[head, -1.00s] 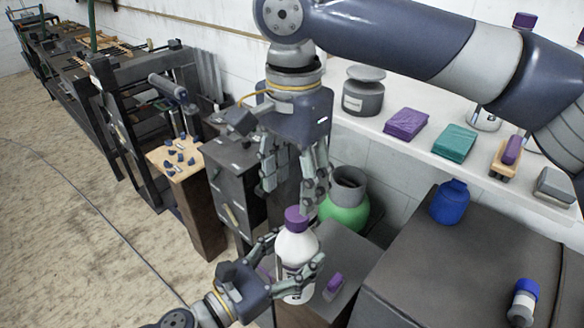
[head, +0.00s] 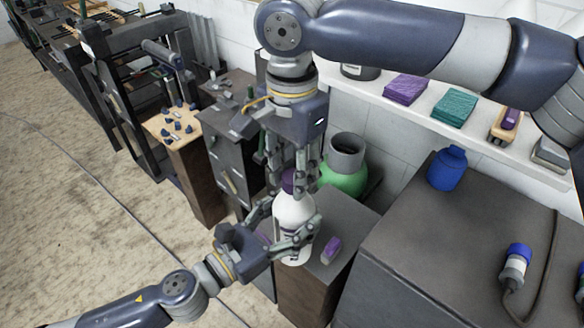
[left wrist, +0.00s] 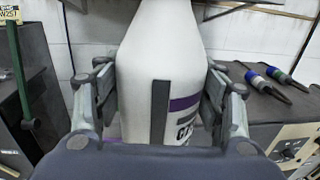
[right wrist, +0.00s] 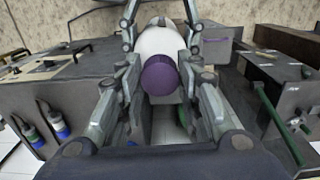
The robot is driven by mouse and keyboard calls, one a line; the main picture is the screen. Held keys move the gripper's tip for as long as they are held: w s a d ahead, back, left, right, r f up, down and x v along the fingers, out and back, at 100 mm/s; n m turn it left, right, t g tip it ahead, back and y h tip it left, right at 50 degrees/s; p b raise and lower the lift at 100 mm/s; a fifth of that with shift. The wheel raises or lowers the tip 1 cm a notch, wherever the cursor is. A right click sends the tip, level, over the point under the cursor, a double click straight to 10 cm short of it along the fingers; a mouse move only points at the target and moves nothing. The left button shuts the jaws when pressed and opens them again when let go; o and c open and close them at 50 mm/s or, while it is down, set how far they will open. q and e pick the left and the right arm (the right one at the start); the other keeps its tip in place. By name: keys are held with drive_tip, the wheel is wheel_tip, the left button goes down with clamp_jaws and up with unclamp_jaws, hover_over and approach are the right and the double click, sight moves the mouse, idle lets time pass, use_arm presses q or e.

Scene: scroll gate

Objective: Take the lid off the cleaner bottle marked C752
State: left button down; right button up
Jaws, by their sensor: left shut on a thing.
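The white cleaner bottle (head: 293,212) stands upright on a small dark stand. Its purple lid (head: 289,181) is on top and partly hidden by fingers in the head view. In the left wrist view the bottle (left wrist: 160,70) has a purple band and a label starting with C7; the rest is hidden. My left gripper (head: 285,243) is shut on the bottle's body from the side. My right gripper (head: 288,176) points down from above, its open fingers on either side of the lid. In the right wrist view the lid (right wrist: 160,75) lies between them with gaps beside it.
A purple block (head: 331,250) lies on the stand (head: 345,220) beside the bottle. A green container (head: 345,178) is behind it. A dark bench (head: 460,235) to the right carries a blue bottle (head: 447,168) and a blue-capped tool (head: 516,264).

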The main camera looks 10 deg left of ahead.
drive_tip(key=n, duration=0.4)
drive_tip(key=shift+s+a+n, duration=0.1)
drive_tip(key=shift+a+n, duration=0.15)
drive_tip(key=shift+n, duration=0.05)
drive_tip(key=n, duration=0.6)
drive_tip(key=shift+d+r+n, duration=0.1)
drive_tip(key=shift+n, duration=0.3)
drive_tip(key=n, duration=0.4)
drive_tip(key=shift+n, duration=0.3)
drive_tip(key=n, duration=0.6)
drive_tip(key=shift+d, duration=0.15)
drive_tip(key=n, duration=1.1)
drive_tip(key=shift+w+d, duration=0.1)
drive_tip(key=shift+w, duration=0.15)
drive_tip(key=n, duration=0.4)
drive_tip(key=shift+w+r+n, duration=0.1)
drive_tip(key=shift+n, duration=0.3)
drive_tip(key=n, duration=0.5)
drive_tip(key=shift+w, duration=0.1)
